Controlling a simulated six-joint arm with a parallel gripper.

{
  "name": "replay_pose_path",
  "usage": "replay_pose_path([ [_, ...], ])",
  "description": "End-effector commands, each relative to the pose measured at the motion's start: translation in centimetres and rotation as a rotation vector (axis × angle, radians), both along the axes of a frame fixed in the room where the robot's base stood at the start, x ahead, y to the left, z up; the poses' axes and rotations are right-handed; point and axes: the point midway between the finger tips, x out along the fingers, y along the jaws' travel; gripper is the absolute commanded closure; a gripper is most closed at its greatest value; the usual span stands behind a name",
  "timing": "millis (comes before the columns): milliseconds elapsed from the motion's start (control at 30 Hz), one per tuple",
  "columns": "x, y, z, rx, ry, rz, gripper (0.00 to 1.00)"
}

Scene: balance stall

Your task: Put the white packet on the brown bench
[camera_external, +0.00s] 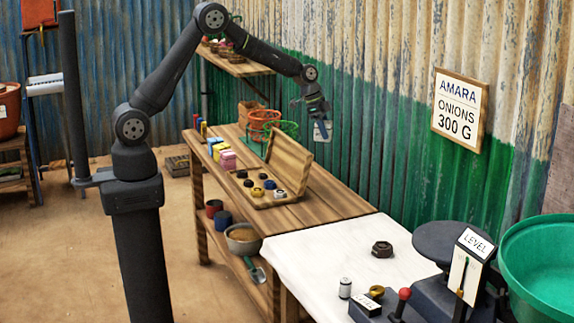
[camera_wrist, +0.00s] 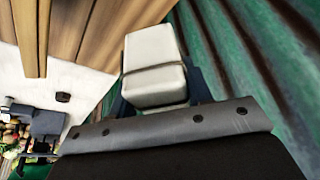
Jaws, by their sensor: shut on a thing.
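The white packet (camera_wrist: 158,68) is a small pale block in the wrist view, held between the fingers of my gripper (camera_wrist: 160,90). In the external view my gripper (camera_external: 320,108) is raised above the far right edge of the brown bench, near the corrugated wall, with the packet (camera_external: 323,131) hanging below it. The brown bench (camera_external: 335,207) is a wooden table in the middle. The packet is in the air, apart from the bench. My gripper is shut on the packet.
On the bench stand an open wooden box (camera_external: 289,162) of weights, pink, yellow and blue packets (camera_external: 227,160), and a green wire basket (camera_external: 283,133). A white-topped table (camera_external: 325,250) with a scale (camera_external: 445,245) adjoins it. Bare bench shows right of the box.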

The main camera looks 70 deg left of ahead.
Motion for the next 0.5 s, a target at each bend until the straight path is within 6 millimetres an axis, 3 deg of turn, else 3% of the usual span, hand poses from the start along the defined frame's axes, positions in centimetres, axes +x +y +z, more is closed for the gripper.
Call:
replay_pose_path([
  [33, -0.1, 2.9, 0.1, -0.001, -0.001, 0.033, 0.83],
  [100, -0.5, 6.5, 0.0, 0.000, 0.000, 0.070, 0.83],
  [267, -2.1, 14.3, 0.1, -0.002, -0.001, 0.155, 0.83],
  [500, -6.2, 25.5, 0.1, -0.004, -0.004, 0.283, 0.83],
])
